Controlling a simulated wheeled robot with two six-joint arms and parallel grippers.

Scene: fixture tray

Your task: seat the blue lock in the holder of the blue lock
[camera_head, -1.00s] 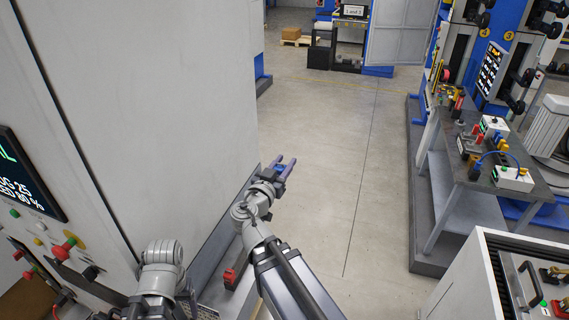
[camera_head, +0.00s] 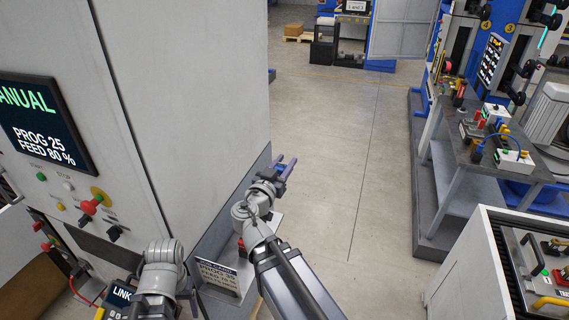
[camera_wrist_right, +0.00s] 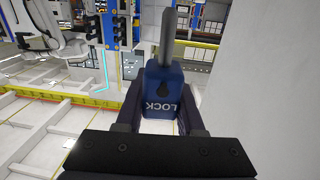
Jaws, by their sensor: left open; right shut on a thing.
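The blue lock (camera_wrist_right: 161,90) is a padlock with a grey shackle pointing up in the right wrist view, its word LOCK upside down. My right gripper (camera_wrist_right: 160,115) is shut on its body, one finger on each side. In the head view this gripper (camera_head: 284,170) is in mid-picture, above the floor beside the machine cabinet, with a bit of blue between its fingers. I cannot make out the holder of the blue lock in either view.
A grey cabinet with a screen (camera_head: 42,125) and buttons fills the left. A small printed sign (camera_head: 219,275) stands below my right arm. A workbench (camera_head: 470,155) with devices is at the right. A white cabinet (camera_head: 465,265) is at the lower right. The floor between is clear.

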